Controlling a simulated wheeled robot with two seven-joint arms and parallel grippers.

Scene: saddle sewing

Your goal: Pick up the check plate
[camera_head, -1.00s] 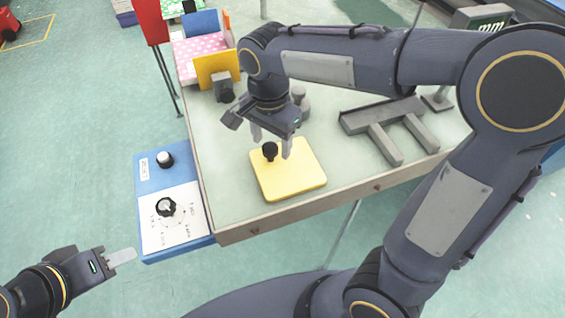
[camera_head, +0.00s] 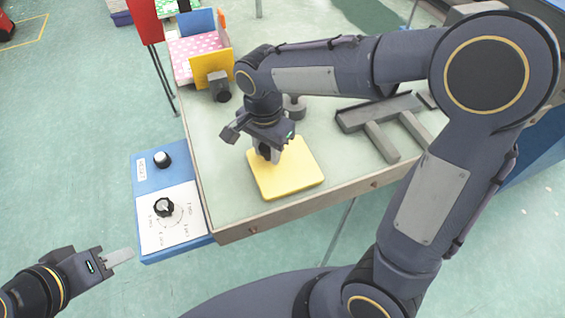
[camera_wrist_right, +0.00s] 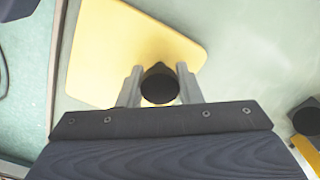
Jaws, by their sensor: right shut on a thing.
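The yellow check plate (camera_head: 287,170) lies flat on the table near its front left edge, with a black round knob standing on it. My right gripper (camera_head: 267,154) is low over the plate and shut on the knob. In the right wrist view the two fingers of the right gripper (camera_wrist_right: 158,85) stand on either side of the black knob (camera_wrist_right: 159,83), with the yellow plate (camera_wrist_right: 115,50) beneath. My left gripper (camera_head: 118,257) is off the table at the lower left, and its fingers look closed together and empty.
The table top (camera_head: 230,195) is clear at the front. A blue control box (camera_head: 150,190) with knobs adjoins the table's left side. A grey metal bracket (camera_head: 385,127) lies right of the plate. A yellow panel and pink dotted piece (camera_head: 190,45) stand at the back left.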

